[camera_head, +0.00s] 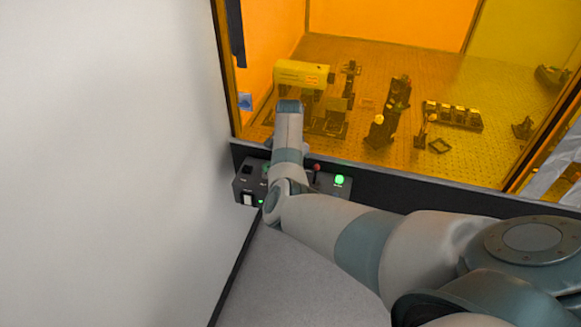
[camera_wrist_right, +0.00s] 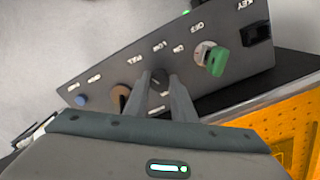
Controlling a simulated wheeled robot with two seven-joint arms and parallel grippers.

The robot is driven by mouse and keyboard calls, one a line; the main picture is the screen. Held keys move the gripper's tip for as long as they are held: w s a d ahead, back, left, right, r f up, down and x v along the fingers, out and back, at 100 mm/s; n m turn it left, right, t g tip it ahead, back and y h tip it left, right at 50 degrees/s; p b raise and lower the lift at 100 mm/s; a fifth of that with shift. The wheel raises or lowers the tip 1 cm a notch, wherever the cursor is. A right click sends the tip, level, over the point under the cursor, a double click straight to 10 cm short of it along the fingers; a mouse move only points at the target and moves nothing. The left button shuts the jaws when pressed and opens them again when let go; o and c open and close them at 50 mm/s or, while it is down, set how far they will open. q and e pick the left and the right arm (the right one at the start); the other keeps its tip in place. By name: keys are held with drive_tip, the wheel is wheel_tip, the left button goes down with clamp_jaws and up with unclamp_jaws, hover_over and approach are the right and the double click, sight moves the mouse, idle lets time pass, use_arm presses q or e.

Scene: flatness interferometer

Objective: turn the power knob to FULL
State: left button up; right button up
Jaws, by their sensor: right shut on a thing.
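The power knob (camera_wrist_right: 160,83) is a small dark knob on the grey control panel (camera_wrist_right: 222,82), below the upside-down LOW and FULL labels in the right wrist view. My right gripper (camera_wrist_right: 162,78) is shut on it, one finger on each side. The fingers hide much of the knob, so I cannot tell where it points. In the head view the control box (camera_head: 242,184) sits below the orange window, and my right arm covers its middle, hiding the knob. My left gripper is in neither view.
Beside the knob are a green key (camera_wrist_right: 217,62) in a silver switch, a brown round control (camera_wrist_right: 120,98) and a blue button (camera_wrist_right: 81,101). A green lamp (camera_head: 340,180) is lit. Optics, including a yellow laser housing (camera_head: 304,74), stand behind the orange window.

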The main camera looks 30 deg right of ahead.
drive_tip(key=shift+r+n+p, duration=0.1)
drive_tip(key=shift+n+p, duration=0.3)
drive_tip(key=shift+n, duration=0.4)
drive_tip(key=o, duration=1.1)
drive_tip(key=shift+c, duration=0.2)
wheel_tip(320, 180, up, 17)
drive_tip(key=b, duration=0.4)
drive_tip(key=shift+w+r, duration=0.15)
